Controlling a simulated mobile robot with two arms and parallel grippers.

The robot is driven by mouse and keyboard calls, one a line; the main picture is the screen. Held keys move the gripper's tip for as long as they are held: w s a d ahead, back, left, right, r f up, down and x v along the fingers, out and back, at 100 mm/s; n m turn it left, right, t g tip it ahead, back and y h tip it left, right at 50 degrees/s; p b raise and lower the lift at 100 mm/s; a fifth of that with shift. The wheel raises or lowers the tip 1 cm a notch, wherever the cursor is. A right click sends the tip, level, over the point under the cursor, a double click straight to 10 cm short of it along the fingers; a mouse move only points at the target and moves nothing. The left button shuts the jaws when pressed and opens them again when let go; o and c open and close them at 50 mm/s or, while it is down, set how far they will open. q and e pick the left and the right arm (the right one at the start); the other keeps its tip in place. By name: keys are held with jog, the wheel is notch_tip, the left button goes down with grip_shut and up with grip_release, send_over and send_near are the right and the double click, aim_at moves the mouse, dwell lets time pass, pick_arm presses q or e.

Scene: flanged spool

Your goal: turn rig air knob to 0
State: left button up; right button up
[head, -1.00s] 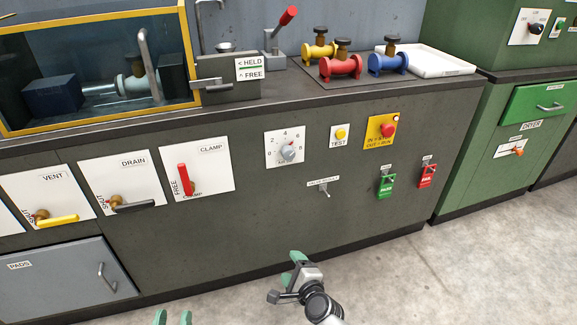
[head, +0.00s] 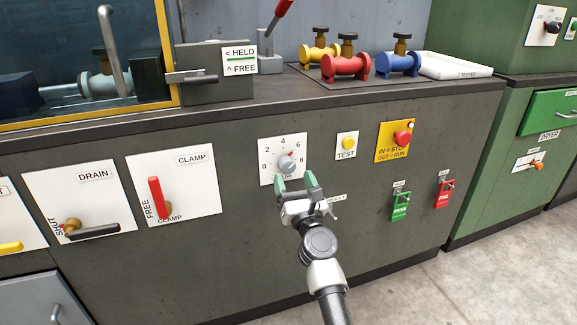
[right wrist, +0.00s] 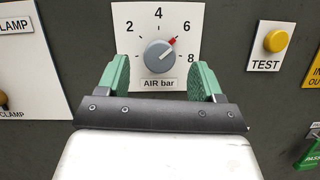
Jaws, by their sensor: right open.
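The air knob (head: 287,164) is a grey round dial on a white plate (head: 268,150) on the dark cabinet front. In the right wrist view the knob (right wrist: 159,54) sits above the label "AIR bar", and its red pointer mark is at about 6. My right gripper (head: 297,184) is open just in front of and slightly below the knob, apart from it. In the right wrist view its green fingers (right wrist: 160,80) stand left and right of the knob, with nothing between them gripped. My left gripper is not in view now.
Right of the dial are a yellow TEST button (head: 347,143) and a red stop button (head: 403,138). A red CLAMP lever (head: 155,198) and a black DRAIN lever (head: 94,232) stick out at the left. Green (head: 401,205) and red (head: 444,192) tags hang at the right.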

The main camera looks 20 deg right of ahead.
aim_at(289, 167)
jog(key=x, duration=0.4)
jog(key=shift+w+r, duration=0.15)
jog(key=shift+w, duration=0.25)
jog(key=c, duration=0.9)
jog(key=shift+c, duration=0.2)
